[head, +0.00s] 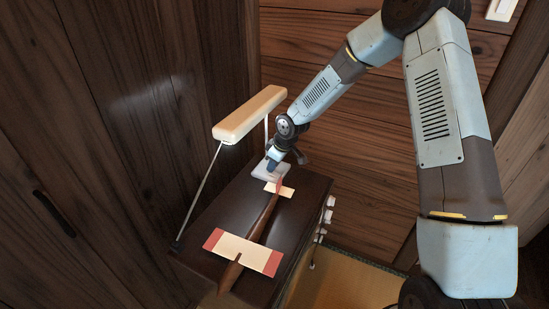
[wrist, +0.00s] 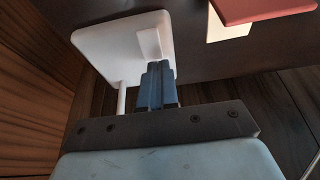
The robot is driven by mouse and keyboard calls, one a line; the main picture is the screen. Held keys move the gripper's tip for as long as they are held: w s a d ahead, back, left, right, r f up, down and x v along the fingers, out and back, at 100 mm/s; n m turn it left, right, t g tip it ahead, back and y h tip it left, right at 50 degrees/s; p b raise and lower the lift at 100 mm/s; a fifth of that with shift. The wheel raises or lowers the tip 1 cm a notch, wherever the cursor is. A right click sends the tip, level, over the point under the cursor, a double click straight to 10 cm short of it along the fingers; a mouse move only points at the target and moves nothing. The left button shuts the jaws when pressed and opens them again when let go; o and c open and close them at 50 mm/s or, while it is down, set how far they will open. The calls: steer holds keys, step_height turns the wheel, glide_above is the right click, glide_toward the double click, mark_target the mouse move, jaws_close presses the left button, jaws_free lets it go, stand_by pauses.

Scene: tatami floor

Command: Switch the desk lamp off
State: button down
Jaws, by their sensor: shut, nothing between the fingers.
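The desk lamp has a long cream bar shade (head: 250,115) held up on thin posts above a dark cabinet top. A white square plate (head: 262,174), seemingly the lamp's base, lies at the back of the top. In the wrist view the white plate (wrist: 100,50) carries a small raised white block (wrist: 148,42), which looks like a switch. My gripper (head: 271,168) is shut and empty, pointing down at the plate. In the wrist view its fingertips (wrist: 158,66) are at the near edge of the block; I cannot tell whether they touch. Whether the lamp is lit is unclear.
A model plane (head: 248,250) with a brown body and cream, red-tipped wings lies on the cabinet top (head: 205,215), its tail close to my gripper. Wooden walls stand close at the left and back. Small white items (head: 328,215) are on the cabinet's right side.

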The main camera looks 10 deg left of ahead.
steer(key=shift+a+f, duration=0.15)
steer(key=shift+f, duration=0.7)
steer(key=shift+d, duration=0.2)
steer(key=shift+s+d+r, duration=0.1)
steer(key=shift+s+d, duration=0.15)
steer(key=shift+d, duration=0.35)
steer(key=shift+r, duration=0.15)
steer(key=shift+r, duration=0.3)
steer(key=v, duration=1.3)
steer(key=shift+w+a, duration=0.2)
